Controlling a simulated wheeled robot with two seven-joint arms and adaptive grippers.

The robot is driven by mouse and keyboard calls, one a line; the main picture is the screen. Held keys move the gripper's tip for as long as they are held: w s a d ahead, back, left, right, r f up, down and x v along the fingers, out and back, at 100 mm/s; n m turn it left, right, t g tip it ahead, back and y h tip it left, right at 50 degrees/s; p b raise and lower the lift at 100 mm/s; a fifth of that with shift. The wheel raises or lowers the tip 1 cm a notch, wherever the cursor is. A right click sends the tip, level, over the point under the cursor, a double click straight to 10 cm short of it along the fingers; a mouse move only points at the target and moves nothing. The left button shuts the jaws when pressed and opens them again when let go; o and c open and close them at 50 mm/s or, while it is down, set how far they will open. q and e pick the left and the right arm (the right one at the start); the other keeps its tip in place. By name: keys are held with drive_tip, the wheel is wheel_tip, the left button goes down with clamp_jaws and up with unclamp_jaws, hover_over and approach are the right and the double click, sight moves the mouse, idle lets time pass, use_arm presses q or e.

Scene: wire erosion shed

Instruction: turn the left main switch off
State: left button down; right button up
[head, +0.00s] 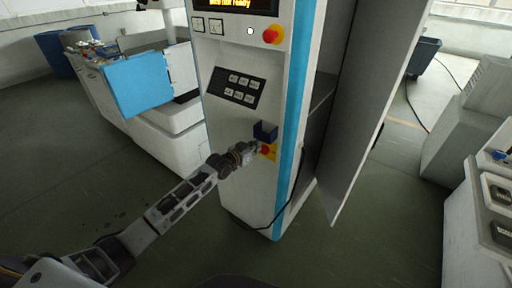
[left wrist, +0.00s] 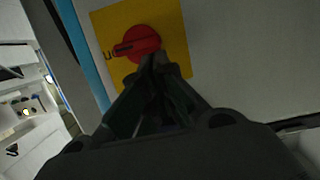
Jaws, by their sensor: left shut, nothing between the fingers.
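The main switch, a red rotary knob (head: 266,151) on a yellow plate (head: 272,155), sits low on the front of the white and blue cabinet (head: 245,190). In the left wrist view the red knob (left wrist: 141,44) shows on its yellow plate (left wrist: 108,22), its grip bar lying roughly sideways in the picture. My left gripper (head: 257,149) is shut and empty, its fingertips at the knob's edge. In the left wrist view the fingertips (left wrist: 158,62) overlap the knob's lower right edge; I cannot tell whether they touch. My right gripper is not in view.
Higher up are a keypad (head: 236,87) and another red knob on yellow (head: 272,34). The cabinet's grey door (head: 372,100) stands open at right. Floor in front is clear.

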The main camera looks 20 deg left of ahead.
use_arm(q)
drive_tip(key=shift+w+a+f+n+h+b, duration=0.1)
drive_tip(key=shift+a+f+n+h+b, duration=0.3)
drive_tip(key=shift+n, duration=0.5)
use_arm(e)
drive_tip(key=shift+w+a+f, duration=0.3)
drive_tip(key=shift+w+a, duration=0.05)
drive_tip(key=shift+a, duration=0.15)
use_arm(q)
drive_tip(key=shift+a, duration=0.1)
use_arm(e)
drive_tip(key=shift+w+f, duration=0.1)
use_arm(q)
drive_tip(key=shift+n, duration=0.3)
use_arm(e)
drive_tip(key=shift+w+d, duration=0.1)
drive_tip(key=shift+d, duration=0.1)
